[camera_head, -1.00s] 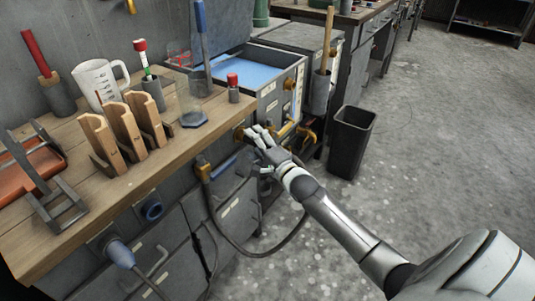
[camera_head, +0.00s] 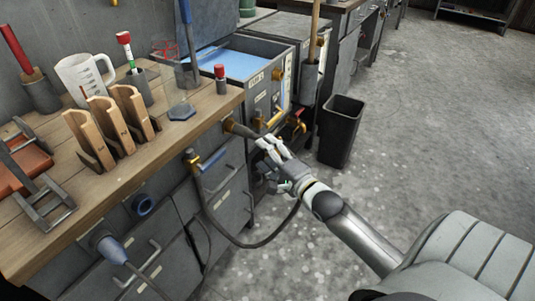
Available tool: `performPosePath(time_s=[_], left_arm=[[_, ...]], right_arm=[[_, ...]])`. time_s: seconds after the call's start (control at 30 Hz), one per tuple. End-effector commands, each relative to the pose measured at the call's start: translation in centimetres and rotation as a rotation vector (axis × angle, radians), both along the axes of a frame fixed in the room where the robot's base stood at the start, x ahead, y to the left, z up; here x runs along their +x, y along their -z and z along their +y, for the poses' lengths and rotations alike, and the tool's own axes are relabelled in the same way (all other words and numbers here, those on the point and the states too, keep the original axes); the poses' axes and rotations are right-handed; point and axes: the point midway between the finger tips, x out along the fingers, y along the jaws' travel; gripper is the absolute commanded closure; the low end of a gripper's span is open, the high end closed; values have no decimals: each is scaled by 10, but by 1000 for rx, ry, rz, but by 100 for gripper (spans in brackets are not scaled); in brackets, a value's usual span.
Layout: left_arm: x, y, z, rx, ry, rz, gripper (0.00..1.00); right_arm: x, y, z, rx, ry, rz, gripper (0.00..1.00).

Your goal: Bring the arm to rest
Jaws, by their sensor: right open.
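My right arm comes in from the lower right. Its right gripper (camera_head: 264,164) is open in front of the bench's right end, with its fingers spread. A dark grey plug-like piece with an orange collar (camera_head: 238,128) sticks out from the bench's corner, its end close to the upper fingers. I cannot tell whether they touch. No object shows between the fingers. My left gripper is not in view.
The wooden bench (camera_head: 90,200) holds wooden holders, a white mug (camera_head: 82,78) and tools. A dark hose (camera_head: 240,243) loops below the gripper. A blue-filled tank (camera_head: 240,64) stands behind. A black bin (camera_head: 340,132) stands right; open floor lies beyond.

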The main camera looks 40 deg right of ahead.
Motion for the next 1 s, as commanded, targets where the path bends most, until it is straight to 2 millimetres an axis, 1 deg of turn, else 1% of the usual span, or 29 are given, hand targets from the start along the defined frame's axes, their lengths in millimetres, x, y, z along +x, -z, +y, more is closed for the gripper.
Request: performPosePath(time_s=[0.37, 0.47, 0.57, 0.67, 0.7, 0.77, 0.8, 0.87, 0.9, 0.97, 1.0], left_arm=[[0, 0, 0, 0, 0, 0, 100], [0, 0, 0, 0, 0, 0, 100], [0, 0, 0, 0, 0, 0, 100], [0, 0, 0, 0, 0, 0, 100], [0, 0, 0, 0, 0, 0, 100], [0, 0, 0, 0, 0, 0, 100], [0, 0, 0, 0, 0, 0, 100], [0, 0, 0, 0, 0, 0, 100], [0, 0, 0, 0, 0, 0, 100], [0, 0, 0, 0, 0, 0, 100], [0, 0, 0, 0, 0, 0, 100]], right_arm=[[0, 1, 0, -1, 1, 2, 35], [-1, 13, 1, -30, 5, 30, 35], [-6, 48, 3, -125, 13, 111, 35], [-20, 104, 10, -284, 1, 246, 35], [-28, 129, 14, -356, -14, 306, 35], [-41, 165, 21, -469, -49, 396, 35], [-52, 189, 27, -542, -79, 455, 35], [-71, 223, 36, -650, -137, 542, 35], [-84, 245, 43, -723, -183, 596, 35], [-106, 276, 54, -827, -262, 673, 35], [-122, 296, 62, -894, -323, 721, 35]])
